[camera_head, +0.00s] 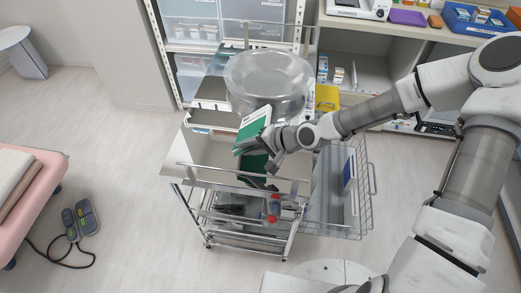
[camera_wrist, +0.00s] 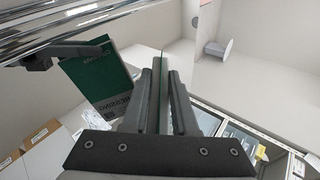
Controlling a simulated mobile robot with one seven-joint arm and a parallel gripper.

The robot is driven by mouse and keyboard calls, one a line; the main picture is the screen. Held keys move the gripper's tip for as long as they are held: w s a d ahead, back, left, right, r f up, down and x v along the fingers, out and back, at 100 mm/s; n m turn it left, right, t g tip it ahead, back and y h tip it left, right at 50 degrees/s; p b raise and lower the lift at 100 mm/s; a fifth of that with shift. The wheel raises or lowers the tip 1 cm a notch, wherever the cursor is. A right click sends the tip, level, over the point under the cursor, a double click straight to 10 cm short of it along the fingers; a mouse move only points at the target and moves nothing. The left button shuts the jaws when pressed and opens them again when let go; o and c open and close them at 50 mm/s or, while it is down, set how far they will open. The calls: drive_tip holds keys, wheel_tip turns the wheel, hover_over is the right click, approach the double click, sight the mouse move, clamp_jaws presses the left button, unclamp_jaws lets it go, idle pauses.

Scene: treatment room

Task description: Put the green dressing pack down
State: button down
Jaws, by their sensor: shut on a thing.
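My gripper (camera_head: 270,150) is over the middle of the steel trolley, shut on a thin green dressing pack. In the head view the held pack (camera_head: 253,124) is tilted, with a white and green face, at the fingertips. The wrist view shows it edge-on as a thin green strip (camera_wrist: 163,95) between the fingers. A second green pack (camera_wrist: 98,76) with white print stands beside the fingers on the left of the wrist view. It seems to be the dark green shape (camera_head: 257,166) below my gripper. My gripper partly hides both packs and the surface under them.
The trolley (camera_head: 176,170) has raised rails and a wire side basket (camera_head: 362,185). A large clear bowl (camera_head: 268,82) stands just behind the held pack. Shelves with drawers (camera_head: 262,32) and a counter (camera_head: 405,28) are behind. A pink couch (camera_head: 40,190) and foot pedal (camera_head: 80,222) are left; floor between is clear.

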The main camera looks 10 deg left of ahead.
drive_tip(key=shift+f, duration=0.35)
drive_tip(key=c, duration=0.9)
unclamp_jaws()
drive_tip(key=shift+o, duration=0.2)
drive_tip(key=p+v, duration=0.7)
drive_tip(key=v, duration=0.1)
drive_tip(key=shift+s+r, duration=0.1)
drive_tip(key=shift+r, duration=0.05)
wheel_tip(320, 180, up, 8)
drive_tip(key=d+p, duration=0.2)
drive_tip(key=p, duration=0.6)
drive_tip(key=shift+s, duration=0.25)
